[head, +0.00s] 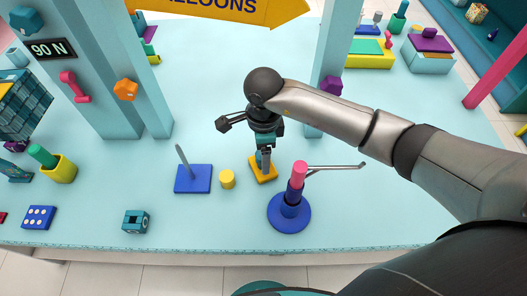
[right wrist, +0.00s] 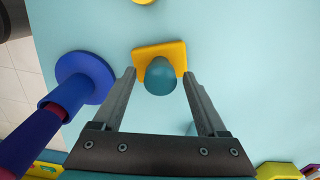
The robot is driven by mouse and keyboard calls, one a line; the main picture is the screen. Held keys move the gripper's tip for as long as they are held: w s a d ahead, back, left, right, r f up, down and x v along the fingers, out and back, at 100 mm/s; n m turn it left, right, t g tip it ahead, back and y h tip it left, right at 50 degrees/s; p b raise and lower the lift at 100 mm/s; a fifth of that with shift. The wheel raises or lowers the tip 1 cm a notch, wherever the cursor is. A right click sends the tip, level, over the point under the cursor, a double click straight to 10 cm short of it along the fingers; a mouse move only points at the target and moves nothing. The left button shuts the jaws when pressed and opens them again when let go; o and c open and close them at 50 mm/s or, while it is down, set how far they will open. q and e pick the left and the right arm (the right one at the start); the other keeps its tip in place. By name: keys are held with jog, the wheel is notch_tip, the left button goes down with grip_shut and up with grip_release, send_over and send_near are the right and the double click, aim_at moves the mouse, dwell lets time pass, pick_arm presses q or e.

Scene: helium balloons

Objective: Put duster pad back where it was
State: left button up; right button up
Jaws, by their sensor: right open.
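A yellow square pad (head: 261,175) with a rounded teal knob looks like the duster pad; it lies flat on the pale blue counter. It also shows in the right wrist view (right wrist: 178,51), with the teal knob (right wrist: 160,77) facing the camera. My right gripper (head: 264,163) points down over the pad. In the right wrist view my right gripper (right wrist: 159,74) is open, with one finger on each side of the knob. I cannot tell whether either finger touches it. In the head view the gripper hides much of the knob. My left gripper is not in view.
A blue round stand (head: 290,217) with a pink top and grey side rod is close right of the pad. A yellow cylinder (head: 227,180) and a blue square base with a grey peg (head: 193,181) are to its left. A teal block (head: 136,221) sits near the front edge.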

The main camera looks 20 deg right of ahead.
notch_tip(320, 180, up, 12)
dwell(0.4)
